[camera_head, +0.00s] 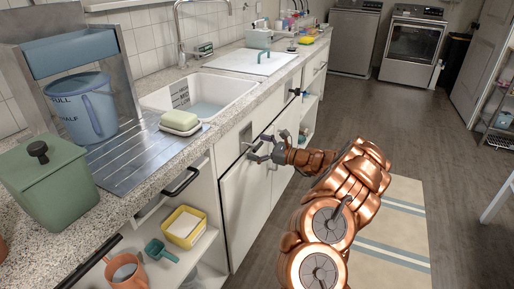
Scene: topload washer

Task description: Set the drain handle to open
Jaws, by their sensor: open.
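My gripper (259,149) is at the end of my copper-coloured arm, in front of the white cabinet below the sink basin. Its fingers are open and point left toward the cabinet front. A small grey plate (245,137) is on the cabinet front just left of the fingers. I cannot clearly pick out the drain handle; it may be small or partly hidden by the gripper. Whether the fingers touch anything is too small to tell. The white sink basin (158,98) is set in the speckled counter above.
A green lidded box (45,190) and a blue measuring bucket (92,112) stand on the counter at left. A yellow container (186,226), a teal scoop (157,249) and an orange pot (125,271) are on the lower shelf. Floor beyond my arm is mostly clear.

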